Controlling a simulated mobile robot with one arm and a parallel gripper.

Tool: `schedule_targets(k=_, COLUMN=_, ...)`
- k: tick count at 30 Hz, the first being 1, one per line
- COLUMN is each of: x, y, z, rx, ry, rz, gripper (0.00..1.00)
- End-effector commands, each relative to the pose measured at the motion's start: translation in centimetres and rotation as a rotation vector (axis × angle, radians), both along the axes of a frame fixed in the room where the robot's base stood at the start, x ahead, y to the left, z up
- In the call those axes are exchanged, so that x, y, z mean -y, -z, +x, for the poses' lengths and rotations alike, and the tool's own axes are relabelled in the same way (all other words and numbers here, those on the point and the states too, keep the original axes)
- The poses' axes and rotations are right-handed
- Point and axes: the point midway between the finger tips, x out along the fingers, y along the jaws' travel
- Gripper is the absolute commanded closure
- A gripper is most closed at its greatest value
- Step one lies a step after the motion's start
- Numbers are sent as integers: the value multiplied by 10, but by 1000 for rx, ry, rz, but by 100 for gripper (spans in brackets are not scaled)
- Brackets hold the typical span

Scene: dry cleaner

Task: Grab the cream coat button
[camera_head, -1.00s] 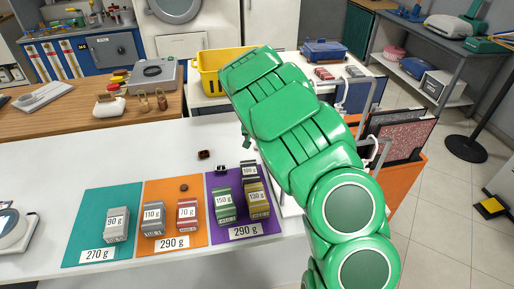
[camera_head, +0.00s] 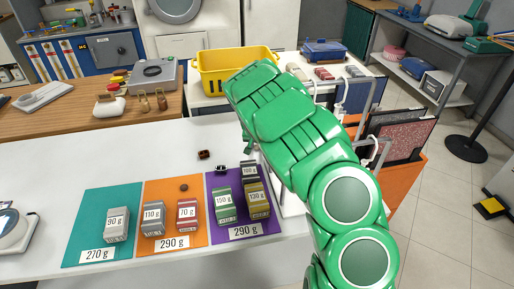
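I cannot make out a cream coat button for certain. A small round brown piece (camera_head: 184,187) lies on the orange mat (camera_head: 194,235). A small dark reddish-brown piece (camera_head: 204,155) lies on the white counter behind the mats. A small dark piece with a pale part (camera_head: 220,169) lies at the back of the purple mat (camera_head: 268,226); it is too small to identify. My gripper (camera_head: 248,147) is mostly hidden behind my green arm, to the right of these small pieces.
Weight blocks stand on the mats: a grey 90 g block (camera_head: 117,225) on the teal mat (camera_head: 80,240), others on orange and purple. A scale (camera_head: 14,230) is at the left. A yellow bin (camera_head: 215,82) stands behind. The counter's middle left is clear.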

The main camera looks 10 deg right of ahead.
Motion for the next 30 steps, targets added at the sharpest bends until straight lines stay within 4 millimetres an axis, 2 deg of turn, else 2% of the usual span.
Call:
schedule_targets(k=1, x=0, y=0, z=0, rx=0, ry=0, rz=0, gripper=94)
schedule_targets(k=3, x=0, y=0, z=0, rx=0, ry=0, rz=0, gripper=100)
schedule_targets(k=17, x=0, y=-4, z=0, rx=0, ry=0, rz=0, gripper=100)
schedule_targets(k=23, x=0, y=-23, z=0, rx=1, ry=1, rz=2, gripper=100)
schedule_targets(k=30, x=0, y=-66, z=1, rx=5, ry=0, rz=1, gripper=100)
